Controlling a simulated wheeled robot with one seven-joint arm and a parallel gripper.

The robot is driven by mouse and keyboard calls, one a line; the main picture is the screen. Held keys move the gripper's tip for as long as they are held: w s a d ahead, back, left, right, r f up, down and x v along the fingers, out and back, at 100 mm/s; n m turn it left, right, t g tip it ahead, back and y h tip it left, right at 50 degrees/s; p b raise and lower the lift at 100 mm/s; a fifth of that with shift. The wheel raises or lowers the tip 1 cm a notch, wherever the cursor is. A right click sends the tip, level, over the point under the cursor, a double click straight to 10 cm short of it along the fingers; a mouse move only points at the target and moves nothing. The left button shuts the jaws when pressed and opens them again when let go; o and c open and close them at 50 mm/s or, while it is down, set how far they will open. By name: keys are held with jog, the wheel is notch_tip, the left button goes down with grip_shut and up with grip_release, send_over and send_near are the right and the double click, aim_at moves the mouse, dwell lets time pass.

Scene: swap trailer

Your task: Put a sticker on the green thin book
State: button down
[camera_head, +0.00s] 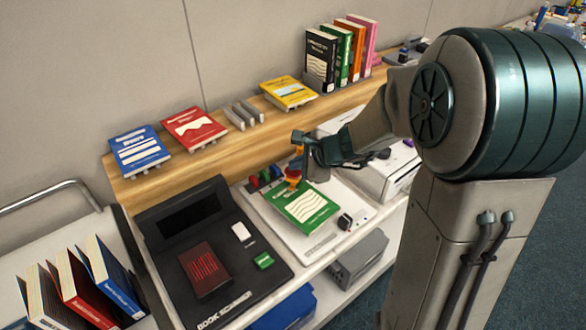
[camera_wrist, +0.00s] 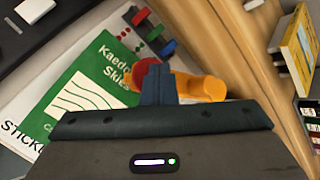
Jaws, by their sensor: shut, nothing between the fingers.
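A green book (camera_head: 308,210) with white wavy lines on its cover lies flat on a white board (camera_head: 330,236). The same book (camera_wrist: 85,85) shows in the wrist view, its title partly reading "Kaedr... Skies". The board's lettering there begins "STICKE". My gripper (camera_head: 306,150) is above the book's upper edge; its fingers (camera_wrist: 158,82) are shut and empty. A red and orange tool (camera_head: 294,172) stands by the upper edge of the book, beside and partly behind my fingers. It also shows in the wrist view (camera_wrist: 205,88), partly hidden by the fingers. I cannot see a sticker on the cover.
Red, green and blue pieces (camera_wrist: 152,33) sit in a row beyond the book. A black book scanner (camera_head: 165,250) stands left of the board. More books, including an upright green one (camera_head: 343,62), are on the wooden shelf (camera_head: 230,150). A white device (camera_head: 385,178) stands right.

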aim_at(297, 172)
dwell(0.4)
jog(key=shift+r+p, duration=0.85)
jog(key=shift+r, duration=0.15)
notch_tip(297, 172, up, 5)
jog(key=p, duration=0.4)
dwell(0.5)
